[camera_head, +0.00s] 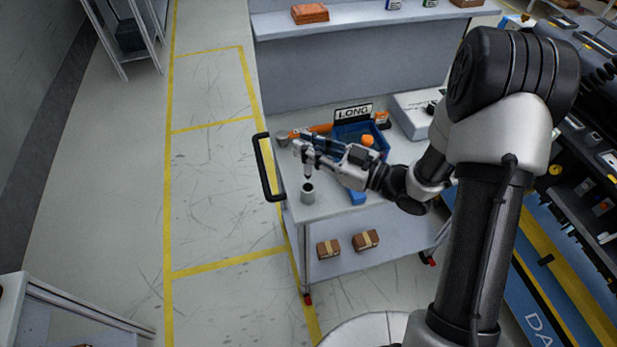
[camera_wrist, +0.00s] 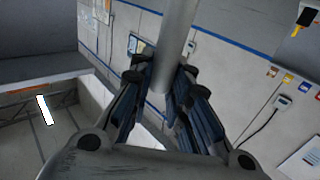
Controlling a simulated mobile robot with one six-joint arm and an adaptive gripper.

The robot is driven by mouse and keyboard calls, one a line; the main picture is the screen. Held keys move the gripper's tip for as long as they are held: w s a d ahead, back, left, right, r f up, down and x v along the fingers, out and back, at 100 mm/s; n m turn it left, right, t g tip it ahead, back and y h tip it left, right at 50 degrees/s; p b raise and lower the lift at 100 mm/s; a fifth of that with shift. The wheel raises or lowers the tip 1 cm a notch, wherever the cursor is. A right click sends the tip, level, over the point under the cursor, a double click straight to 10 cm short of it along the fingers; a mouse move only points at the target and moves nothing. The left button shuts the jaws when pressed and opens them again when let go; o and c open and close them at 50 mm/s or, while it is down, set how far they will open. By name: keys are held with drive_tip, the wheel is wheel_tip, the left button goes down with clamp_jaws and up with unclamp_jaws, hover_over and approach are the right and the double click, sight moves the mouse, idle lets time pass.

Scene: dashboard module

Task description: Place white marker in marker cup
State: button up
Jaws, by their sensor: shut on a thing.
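My gripper (camera_head: 304,152) is shut on the white marker (camera_head: 308,171) above the near left part of the cart top. The marker hangs roughly upright below the fingers, its dark lower end close over the marker cup (camera_head: 307,196). The cup is a small grey cylinder with a dark opening, standing on the cart. I cannot tell whether the marker's tip is inside the rim. In the wrist view, the marker (camera_wrist: 176,38) is a pale grey cylinder between the blue-padded fingers of my gripper (camera_wrist: 163,90). The cup is not visible there.
A blue block (camera_head: 357,197) lies right of the cup. The black cart handle (camera_head: 266,168) rises at the left edge.

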sight(308, 172)
wheel_tip(308, 172, down, 9)
drive_tip(key=shift+b, duration=1.25)
drive_tip(key=shift+f, duration=0.15)
drive_tip(key=o, duration=0.9)
drive_tip(key=shift+c, duration=0.2)
